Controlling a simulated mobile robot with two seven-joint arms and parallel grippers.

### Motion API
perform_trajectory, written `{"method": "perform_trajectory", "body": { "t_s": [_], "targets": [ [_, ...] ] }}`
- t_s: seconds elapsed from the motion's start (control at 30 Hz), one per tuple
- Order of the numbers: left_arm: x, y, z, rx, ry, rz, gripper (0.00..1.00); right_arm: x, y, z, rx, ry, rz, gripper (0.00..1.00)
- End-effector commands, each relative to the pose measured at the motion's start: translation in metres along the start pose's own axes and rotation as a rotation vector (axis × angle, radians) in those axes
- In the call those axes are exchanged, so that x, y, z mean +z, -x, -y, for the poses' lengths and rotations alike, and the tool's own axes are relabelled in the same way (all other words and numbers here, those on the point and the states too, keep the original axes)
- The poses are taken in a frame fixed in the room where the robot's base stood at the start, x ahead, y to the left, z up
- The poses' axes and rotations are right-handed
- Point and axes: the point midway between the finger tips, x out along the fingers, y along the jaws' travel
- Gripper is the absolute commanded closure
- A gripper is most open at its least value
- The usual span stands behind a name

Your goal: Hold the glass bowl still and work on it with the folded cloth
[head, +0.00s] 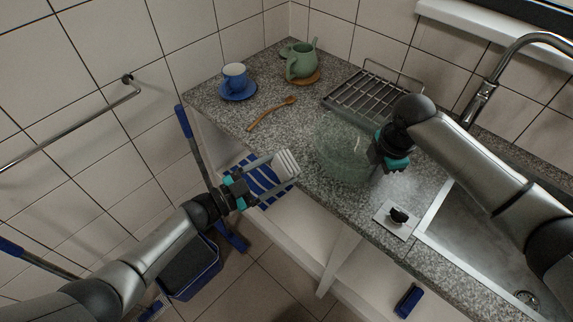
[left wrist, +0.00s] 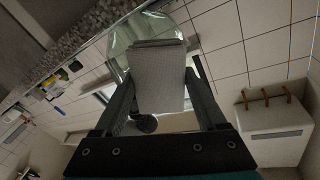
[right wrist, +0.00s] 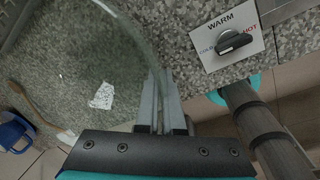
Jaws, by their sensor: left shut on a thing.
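The clear glass bowl (head: 338,154) stands on the granite counter; its rim curves across the right wrist view (right wrist: 150,42). My right gripper (head: 387,160) is at the bowl's right side, with its fingers (right wrist: 158,95) close together on the rim. My left gripper (head: 284,167) is shut on the folded cloth (head: 288,160), a pale pad left of the bowl, by the counter's front edge. In the left wrist view the cloth (left wrist: 158,82) sits between the fingers, with the bowl (left wrist: 145,28) behind it. A whitish patch (right wrist: 103,96) shows at the bowl; I cannot tell what it is.
A wire rack (head: 365,98) stands behind the bowl. The sink (head: 490,240) and a tap knob (head: 398,215) are right. A striped towel (head: 262,185) hangs in front.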

Motion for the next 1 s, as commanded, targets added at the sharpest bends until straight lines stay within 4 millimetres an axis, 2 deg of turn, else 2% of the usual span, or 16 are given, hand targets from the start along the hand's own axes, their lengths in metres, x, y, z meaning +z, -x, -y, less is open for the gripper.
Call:
{"method": "perform_trajectory", "body": {
  "t_s": [0.43, 0.5, 0.77, 1.0],
  "targets": [
    [-0.0004, 0.0008, 0.0, 0.0, 0.0, -0.002, 0.93, -0.0013, -0.0005, 0.0005, -0.002, 0.003, -0.002, 1.0],
    [-0.0004, 0.0007, 0.0001, 0.0, 0.0, -0.002, 0.93, -0.0013, -0.0005, 0.0005, -0.002, 0.003, -0.002, 0.9],
    [-0.0004, 0.0006, 0.0001, 0.0, 0.0, -0.002, 0.93, -0.0006, -0.0002, 0.0001, 0.0, 0.001, -0.001, 0.6],
    [-0.0005, 0.0006, 0.0001, 0.0, 0.0, -0.002, 0.93, -0.0002, 0.0003, -0.0001, 0.0, 0.0, 0.0, 0.6]
  ]
}}
